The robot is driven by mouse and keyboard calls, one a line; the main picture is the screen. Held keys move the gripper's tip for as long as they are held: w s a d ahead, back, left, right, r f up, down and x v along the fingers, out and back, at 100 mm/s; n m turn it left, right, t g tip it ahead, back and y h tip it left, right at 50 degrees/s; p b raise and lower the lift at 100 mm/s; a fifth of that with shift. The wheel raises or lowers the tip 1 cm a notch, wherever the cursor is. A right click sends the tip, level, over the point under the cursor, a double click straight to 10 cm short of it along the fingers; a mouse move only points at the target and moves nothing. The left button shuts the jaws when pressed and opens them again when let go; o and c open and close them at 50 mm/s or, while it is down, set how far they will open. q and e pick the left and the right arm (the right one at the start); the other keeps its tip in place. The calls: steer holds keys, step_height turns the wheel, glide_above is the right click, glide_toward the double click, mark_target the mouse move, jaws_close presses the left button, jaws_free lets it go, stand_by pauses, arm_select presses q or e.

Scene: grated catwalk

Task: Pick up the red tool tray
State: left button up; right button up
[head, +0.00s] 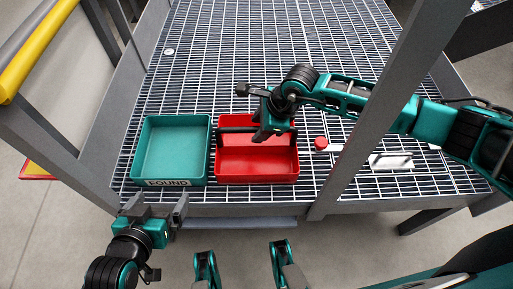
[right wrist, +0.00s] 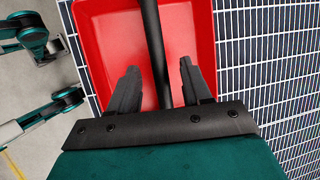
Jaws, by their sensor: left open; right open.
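The red tool tray (head: 256,168) is an open box with a black bar handle (head: 232,130) across it, on the grated catwalk near its front edge. My right gripper (head: 259,115) is open above the tray's far part. In the right wrist view, the red tray (right wrist: 95,25) lies below the open fingers (right wrist: 159,68), and the black handle (right wrist: 155,45) runs between them, apart from both as far as I can see. My left gripper (head: 154,207) is open and empty, in front of the catwalk edge below the green tray.
A green tray labelled FOUND (head: 172,150) stands close to the left of the red tray. A red round object (head: 321,144) and a white plate (head: 390,162) lie to the right. A grey post (head: 375,110) rises on the right. The grating behind the trays is mostly clear.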

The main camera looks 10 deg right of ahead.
steer(key=shift+x, duration=1.05)
jaws_close()
steer(key=shift+w+r, duration=0.1)
steer(key=shift+r, duration=0.05)
stand_by(0.5)
